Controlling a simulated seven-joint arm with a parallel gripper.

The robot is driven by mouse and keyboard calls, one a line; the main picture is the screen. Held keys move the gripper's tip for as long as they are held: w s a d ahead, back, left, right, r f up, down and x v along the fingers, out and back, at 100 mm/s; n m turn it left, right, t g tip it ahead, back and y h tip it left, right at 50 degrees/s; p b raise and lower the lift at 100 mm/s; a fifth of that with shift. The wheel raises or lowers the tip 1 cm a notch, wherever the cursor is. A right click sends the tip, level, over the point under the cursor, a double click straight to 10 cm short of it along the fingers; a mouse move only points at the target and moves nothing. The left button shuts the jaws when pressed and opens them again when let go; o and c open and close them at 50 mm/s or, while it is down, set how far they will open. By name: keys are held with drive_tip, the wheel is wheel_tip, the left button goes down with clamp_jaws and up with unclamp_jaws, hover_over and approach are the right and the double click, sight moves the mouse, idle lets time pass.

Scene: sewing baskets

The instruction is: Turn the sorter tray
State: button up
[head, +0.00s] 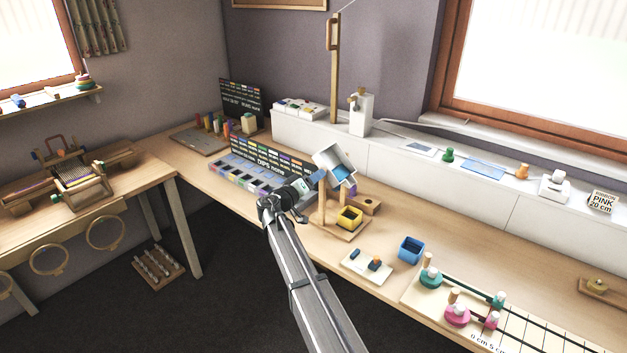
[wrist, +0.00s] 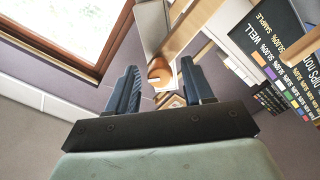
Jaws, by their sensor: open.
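A grey open-topped tray (head: 328,158), which looks like the sorter tray, sits tilted on a wooden stand (head: 321,208). Something blue shows inside it. My gripper (head: 318,178) is just left of the tray in the head view, level with its lower side. In the wrist view my gripper (wrist: 159,64) has its two blue fingers apart. A round orange-brown wooden knob (wrist: 159,72) shows in the gap between them, beyond or near the tips; I cannot tell the distance. A grey panel (wrist: 152,28), likely the tray's side, is above it. Nothing is held.
A yellow bin (head: 350,217) stands on the stand's base, and a blue bin (head: 411,249) is to the right. A compartment tray (head: 233,177) of coloured chips with a black sign (head: 270,153) lies left.

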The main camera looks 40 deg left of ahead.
clamp_jaws()
drive_tip(key=shift+m, duration=0.3)
idle(0.5)
unclamp_jaws()
drive_tip(key=shift+s, duration=0.1)
drive_tip(key=s, duration=1.3)
drive_tip(key=shift+s, duration=0.35)
